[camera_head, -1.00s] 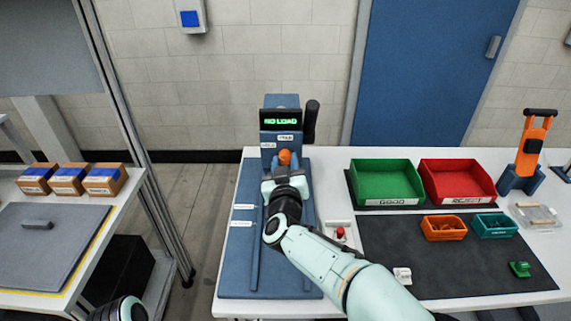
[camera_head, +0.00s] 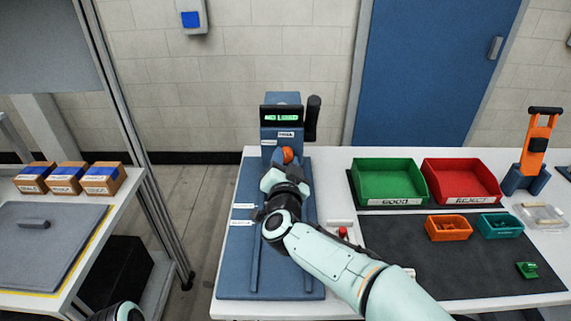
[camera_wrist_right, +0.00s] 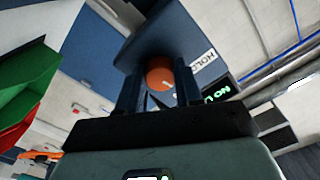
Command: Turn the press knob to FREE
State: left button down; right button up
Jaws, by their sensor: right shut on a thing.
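The orange press knob (camera_head: 288,155) is on the front of the blue press (camera_head: 270,133), below a display that reads NO LOAD. My right gripper (camera_head: 284,168) reaches it from the front and is shut on it, with the wrist rolled. In the right wrist view the knob (camera_wrist_right: 160,78) sits between the two dark fingers of the gripper (camera_wrist_right: 158,92). A label there reads HOLD, beside the knob. The knob's pointer is hidden or too small to tell. My left gripper is not in view; only a bit of that arm shows at the bottom left.
A black lever (camera_head: 312,118) stands at the press's right side. A green bin (camera_head: 388,182) and a red bin (camera_head: 461,182) stand to the right, behind a dark mat (camera_head: 450,270) with small trays. A red button (camera_head: 342,232) is near my right forearm.

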jog(key=shift+m+b, duration=0.35)
jog(key=shift+m, duration=0.75)
jog(key=o, duration=1)
jog(key=shift+o, duration=0.2)
jog(key=s, duration=1.3)
jog(key=shift+s+b, duration=0.25)
jog(key=shift+b, duration=0.15)
